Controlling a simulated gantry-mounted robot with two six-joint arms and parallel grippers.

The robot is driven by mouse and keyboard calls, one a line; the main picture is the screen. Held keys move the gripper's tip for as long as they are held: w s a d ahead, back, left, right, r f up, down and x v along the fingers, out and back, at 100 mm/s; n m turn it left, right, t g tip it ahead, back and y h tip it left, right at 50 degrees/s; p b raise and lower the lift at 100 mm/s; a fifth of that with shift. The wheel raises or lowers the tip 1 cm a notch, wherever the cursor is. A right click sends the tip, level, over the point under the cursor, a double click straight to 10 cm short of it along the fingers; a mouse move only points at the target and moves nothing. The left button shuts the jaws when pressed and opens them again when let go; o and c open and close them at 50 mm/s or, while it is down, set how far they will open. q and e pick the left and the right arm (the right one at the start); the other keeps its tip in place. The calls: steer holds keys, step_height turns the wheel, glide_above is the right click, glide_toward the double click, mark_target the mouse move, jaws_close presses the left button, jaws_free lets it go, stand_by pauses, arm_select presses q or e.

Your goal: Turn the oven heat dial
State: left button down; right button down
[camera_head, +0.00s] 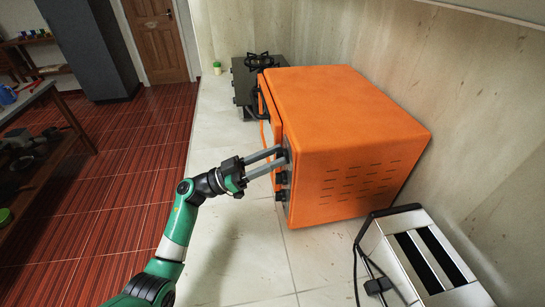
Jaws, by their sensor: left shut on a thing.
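The orange oven (340,125) stands on the stone counter, its front facing left. Dark dials (281,178) run down the front panel near its close edge. My left gripper (284,160) reaches in from the left with its two long fingers at the upper part of this panel. It is shut on the upper heat dial, which is mostly hidden by the fingers. Which way the dial points cannot be told. The oven door's handle (262,104) is farther along the front. My right gripper is not in view.
A silver toaster (425,255) with a black cord stands at the lower right, close to the oven. A dark gas stove (245,82) and a small green-lidded jar (217,68) are behind. The counter (235,255) left of the oven is clear.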

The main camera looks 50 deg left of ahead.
arm_select(q)
steer(key=shift+m, duration=0.4)
steer(key=shift+f+m+g+h+b, duration=0.1)
steer(key=shift+m+g+h+b, duration=0.7)
steer(key=shift+m, duration=2.05)
steer(key=shift+r+m+g+h+b, duration=0.1)
steer(key=shift+m+g+h+b, duration=0.15)
steer(key=shift+m+g+b, duration=1.85)
steer(key=shift+f+m+g+h+p, duration=0.1)
steer(key=shift+m+g+h+p, duration=0.4)
steer(key=shift+m, duration=3.15)
steer(key=shift+g, duration=0.3)
steer(key=shift+c, duration=2.2)
jaws_free()
